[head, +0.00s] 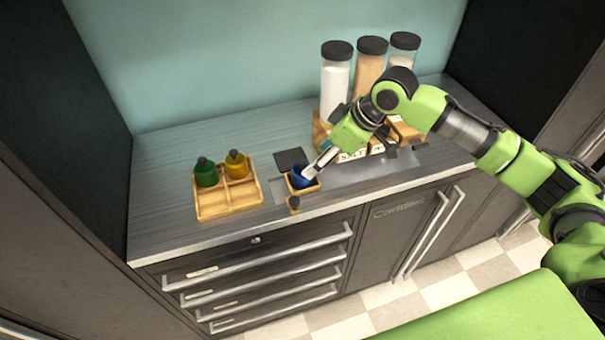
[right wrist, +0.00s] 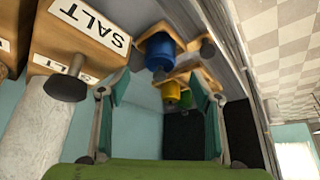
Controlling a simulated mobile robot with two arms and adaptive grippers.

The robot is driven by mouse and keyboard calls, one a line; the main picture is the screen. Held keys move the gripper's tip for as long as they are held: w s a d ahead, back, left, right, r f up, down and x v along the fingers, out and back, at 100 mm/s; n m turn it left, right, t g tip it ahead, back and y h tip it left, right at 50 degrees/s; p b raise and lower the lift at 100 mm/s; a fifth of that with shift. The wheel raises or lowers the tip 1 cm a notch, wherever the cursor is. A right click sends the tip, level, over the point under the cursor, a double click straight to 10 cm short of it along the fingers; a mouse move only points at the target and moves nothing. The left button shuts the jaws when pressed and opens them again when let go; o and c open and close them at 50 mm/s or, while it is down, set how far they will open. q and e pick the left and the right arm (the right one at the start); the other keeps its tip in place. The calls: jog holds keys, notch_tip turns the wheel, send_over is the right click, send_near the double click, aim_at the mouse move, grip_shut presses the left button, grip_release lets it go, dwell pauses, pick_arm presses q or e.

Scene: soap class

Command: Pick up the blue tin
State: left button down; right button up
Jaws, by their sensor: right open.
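The blue tin (head: 299,178) stands in a small wooden holder near the counter's front edge, to the right of the wooden tray. In the right wrist view the blue tin (right wrist: 159,52) shows beyond the fingers, roughly between them. My right gripper (head: 314,168) comes down from the upper right, with its fingertips close beside the tin's upper right side. In the right wrist view its two fingers (right wrist: 160,98) are spread wide with nothing between them. I cannot tell whether a fingertip touches the tin. My left gripper is not in view.
A wooden tray (head: 229,205) holds a green bottle (head: 206,174) and a yellow bottle (head: 237,164). Tall jars (head: 336,82) and a salt box (head: 352,155) stand behind the gripper. A dark square plate (head: 290,158) lies behind the tin.

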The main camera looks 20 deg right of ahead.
aim_at(304, 168)
jog(key=x, duration=0.2)
jog(key=shift+w+a+f, duration=0.15)
jog(key=shift+w+a, duration=0.15)
jog(key=shift+a, duration=0.05)
jog(key=shift+w+a+f+p, duration=0.15)
jog(key=shift+a+f+p, duration=0.15)
jog(key=shift+f, duration=0.25)
jog(key=p+x, duration=0.1)
jog(key=x, duration=0.2)
jog(key=shift+w+f, duration=0.1)
jog(key=shift+f, duration=0.15)
jog(key=shift+w+a+f, duration=0.15)
jog(key=shift+f, duration=0.35)
jog(key=c, duration=1.3)
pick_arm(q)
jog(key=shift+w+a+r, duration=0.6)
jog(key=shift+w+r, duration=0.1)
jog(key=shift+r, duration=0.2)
pick_arm(e)
jog(key=shift+c, duration=0.8)
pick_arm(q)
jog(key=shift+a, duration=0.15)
